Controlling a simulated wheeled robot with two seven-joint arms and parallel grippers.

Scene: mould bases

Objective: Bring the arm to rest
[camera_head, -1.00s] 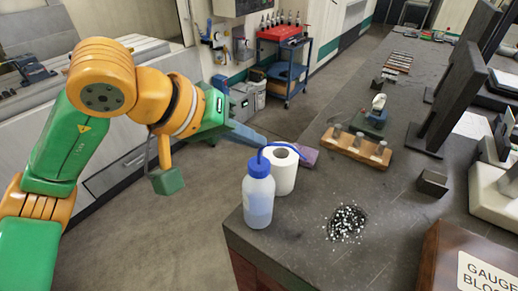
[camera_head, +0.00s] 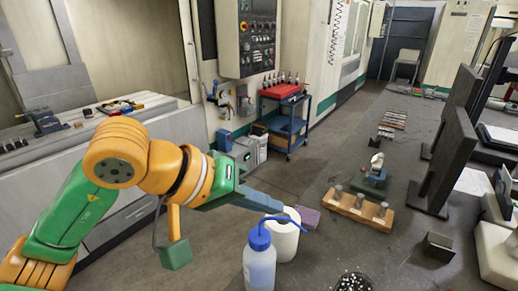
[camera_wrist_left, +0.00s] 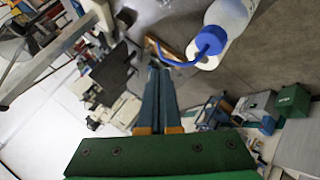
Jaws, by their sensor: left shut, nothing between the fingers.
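My left arm comes in from the left in the head view, orange and green. Its gripper (camera_head: 262,201) points right, with the long blue-grey fingers together and nothing between them. The fingers also show in the left wrist view (camera_wrist_left: 158,95), lying side by side. In the head view the fingertips are close to a wash bottle (camera_head: 260,262) with a blue cap and spout and a white paper roll (camera_head: 284,236); I cannot tell whether they touch. The bottle also shows in the left wrist view (camera_wrist_left: 229,18). My right gripper does not show.
The dark bench top (camera_head: 400,248) holds a wooden block with metal pins (camera_head: 358,210), a purple block (camera_head: 307,219), a small dark block (camera_head: 439,246) and white bits (camera_head: 353,283) at the bottom edge. A blue cart (camera_head: 286,121) stands on the floor behind. Open floor lies left of the bench.

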